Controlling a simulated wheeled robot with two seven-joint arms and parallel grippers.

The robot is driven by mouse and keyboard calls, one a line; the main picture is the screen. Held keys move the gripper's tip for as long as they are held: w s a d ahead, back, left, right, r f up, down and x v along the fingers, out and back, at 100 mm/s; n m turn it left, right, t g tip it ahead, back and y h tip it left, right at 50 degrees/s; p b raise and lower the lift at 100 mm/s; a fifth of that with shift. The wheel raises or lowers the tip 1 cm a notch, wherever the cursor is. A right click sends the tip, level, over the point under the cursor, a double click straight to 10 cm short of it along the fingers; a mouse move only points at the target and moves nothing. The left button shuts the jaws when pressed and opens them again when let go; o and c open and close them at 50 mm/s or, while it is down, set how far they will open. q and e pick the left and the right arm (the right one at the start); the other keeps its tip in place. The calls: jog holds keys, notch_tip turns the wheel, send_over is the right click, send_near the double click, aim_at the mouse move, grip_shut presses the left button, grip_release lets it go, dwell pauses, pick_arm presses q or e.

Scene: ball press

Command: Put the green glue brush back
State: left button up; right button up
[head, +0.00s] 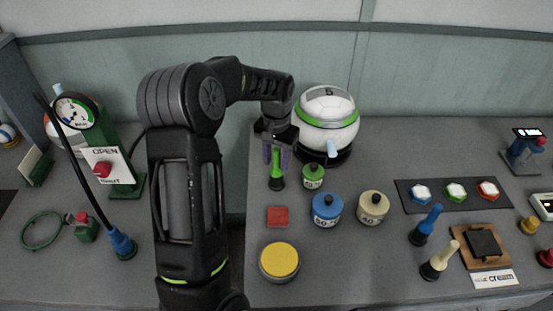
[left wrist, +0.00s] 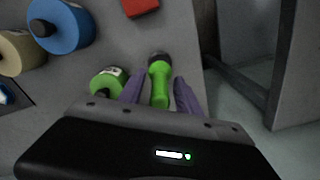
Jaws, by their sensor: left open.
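The green glue brush (head: 277,170) stands on the grey table, dark end down, just left of the small green pot (head: 313,177). My left gripper (head: 279,155) is over the brush, its purple fingers pointing down. In the left wrist view the brush (left wrist: 160,86) lies between the two open fingers (left wrist: 159,94), with a visible gap to either side. The green pot also shows there (left wrist: 109,82), beside one finger. My right gripper is not in view.
A white and green ball (head: 327,112) stands behind the brush. A blue pot (head: 327,210), cream pot (head: 373,207), red square (head: 278,217) and yellow-topped tin (head: 279,261) are in front. Blue (head: 427,224) and cream (head: 440,260) brushes stand right. A gap separates the left table.

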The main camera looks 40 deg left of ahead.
pick_arm(q)
notch_tip(320, 180, up, 12)
jog(key=shift+r+b, duration=0.1)
jog(key=shift+b, duration=0.5)
dwell(1.0)
